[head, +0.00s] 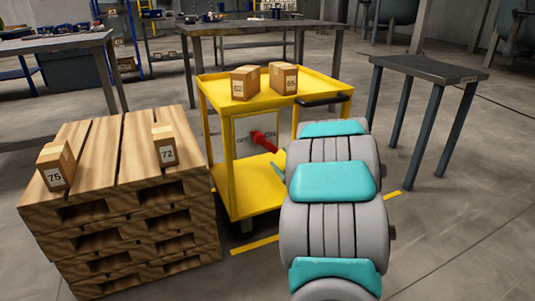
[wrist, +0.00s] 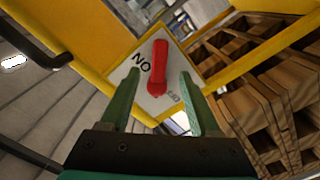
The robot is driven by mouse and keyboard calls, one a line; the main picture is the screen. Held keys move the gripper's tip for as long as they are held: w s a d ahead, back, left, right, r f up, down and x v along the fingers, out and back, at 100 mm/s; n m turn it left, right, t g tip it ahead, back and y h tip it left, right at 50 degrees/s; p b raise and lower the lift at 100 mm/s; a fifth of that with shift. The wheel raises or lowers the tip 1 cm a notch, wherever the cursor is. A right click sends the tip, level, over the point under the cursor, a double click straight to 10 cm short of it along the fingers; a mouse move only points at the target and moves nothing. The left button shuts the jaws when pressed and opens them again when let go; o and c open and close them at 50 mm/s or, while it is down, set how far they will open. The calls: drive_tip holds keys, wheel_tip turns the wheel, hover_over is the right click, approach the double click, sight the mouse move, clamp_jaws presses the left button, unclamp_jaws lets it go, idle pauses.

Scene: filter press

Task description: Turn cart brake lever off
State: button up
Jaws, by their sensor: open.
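The red brake lever (head: 263,138) is on a pale plate on the side of the yellow cart (head: 237,188), between the words OFF on the left and ON on the right. In the wrist view the lever (wrist: 158,68) stands in front of the plate (wrist: 131,78), with one end beside the ON label. My gripper (wrist: 160,76) is open, with its green fingers on either side of the lever in the picture. A gap shows on each side, and I see no contact.
Two boxes (head: 244,83) (head: 284,77) sit on the cart top. A black handle (head: 325,99) sticks out at the cart's right. A wooden pallet stack (head: 120,210) with two boxes stands close on the left. A dark table (head: 430,68) stands right.

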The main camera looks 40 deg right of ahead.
sight(272, 149)
drive_tip(key=x, duration=0.7)
drive_tip(key=shift+b, duration=0.35)
clamp_jaws()
idle(1.1)
